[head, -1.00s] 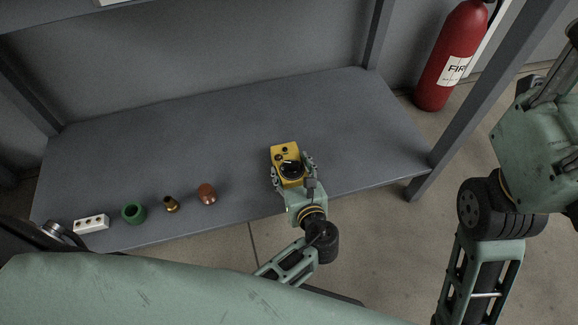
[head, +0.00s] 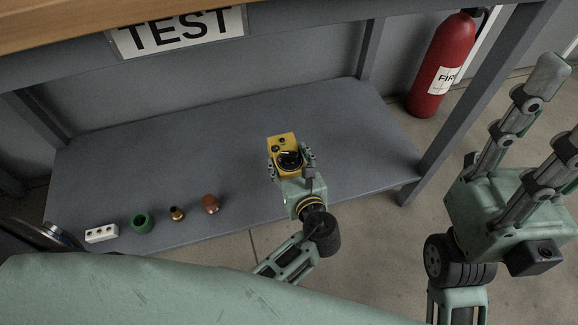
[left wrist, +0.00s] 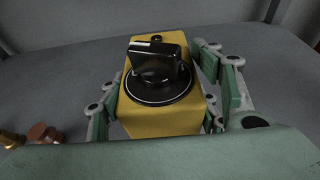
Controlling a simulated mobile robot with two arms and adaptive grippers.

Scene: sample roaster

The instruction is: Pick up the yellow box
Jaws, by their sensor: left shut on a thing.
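The yellow box (head: 283,142) has a black round knob on its face, and it sits over the lower grey shelf (head: 330,120), right of the small parts. My left gripper (head: 290,160) is shut on it, with one finger on each side. In the left wrist view the box (left wrist: 160,118) stands between the two green fingers, its big black knob (left wrist: 156,72) towards the camera. The green palm hides the near end of the box. Whether a gap lies under the box is hard to tell. My right gripper (head: 558,112) is open and empty at the right edge, fingers spread.
On the shelf's left front stand a white block with holes (head: 101,233), a green ring (head: 142,223), a brass fitting (head: 177,213) and a copper-brown part (head: 211,204). A wooden top (head: 60,18) overhangs. A shelf post (head: 470,95) and fire extinguisher (head: 440,65) are right.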

